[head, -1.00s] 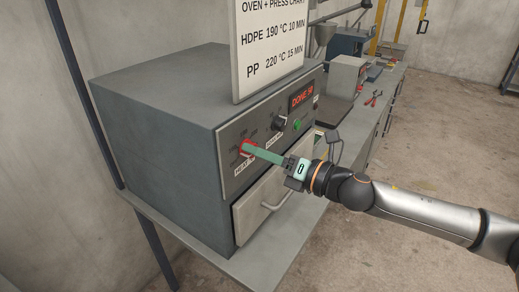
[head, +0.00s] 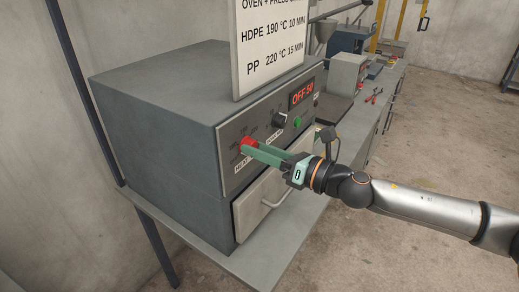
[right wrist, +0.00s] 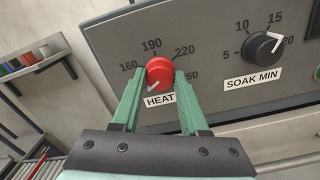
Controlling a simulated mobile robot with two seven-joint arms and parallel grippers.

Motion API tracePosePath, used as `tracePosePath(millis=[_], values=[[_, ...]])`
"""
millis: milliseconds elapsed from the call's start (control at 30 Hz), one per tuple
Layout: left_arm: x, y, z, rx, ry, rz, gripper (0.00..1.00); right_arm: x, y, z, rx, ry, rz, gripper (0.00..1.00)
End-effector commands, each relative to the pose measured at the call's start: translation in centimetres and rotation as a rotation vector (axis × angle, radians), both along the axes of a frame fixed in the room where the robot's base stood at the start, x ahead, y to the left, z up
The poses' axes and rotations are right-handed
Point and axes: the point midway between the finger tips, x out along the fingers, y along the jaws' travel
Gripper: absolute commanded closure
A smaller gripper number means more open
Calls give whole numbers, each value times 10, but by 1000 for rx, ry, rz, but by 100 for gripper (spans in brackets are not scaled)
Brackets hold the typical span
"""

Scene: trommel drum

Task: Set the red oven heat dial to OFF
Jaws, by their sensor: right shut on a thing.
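The red heat dial (head: 249,142) is on the oven's front panel, above the HEAT label. In the right wrist view, the red dial (right wrist: 160,70) has a white pointer mark turned to the lower left, below the 160 mark. My right gripper (head: 247,149) has its green fingers on either side of the dial, shut on it; the same gripper (right wrist: 158,80) shows from behind in the wrist view. My left gripper is not in view.
The black soak dial (right wrist: 263,46) and a green button (head: 297,122) are to the right of the red dial. The oven door handle (head: 277,193) juts out below. A chart board (head: 268,45) stands on the oven. A bench with tools extends behind to the right.

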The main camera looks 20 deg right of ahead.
Motion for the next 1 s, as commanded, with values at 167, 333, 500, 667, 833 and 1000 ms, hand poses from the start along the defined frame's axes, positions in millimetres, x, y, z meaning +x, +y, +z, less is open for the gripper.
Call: tracePosePath(millis=[167,333,500,667,833,1000], values=[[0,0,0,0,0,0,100,0,0,0,-3,-3,1,100],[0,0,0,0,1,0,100,0,0,0,-2,-2,1,40],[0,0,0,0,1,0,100,0,0,0,-2,-1,0,26],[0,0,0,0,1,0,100,0,0,0,-1,-1,0,26],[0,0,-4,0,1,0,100,-5,-5,-2,-1,0,-2,26],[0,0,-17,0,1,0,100,-23,-18,-5,-5,2,0,26]])
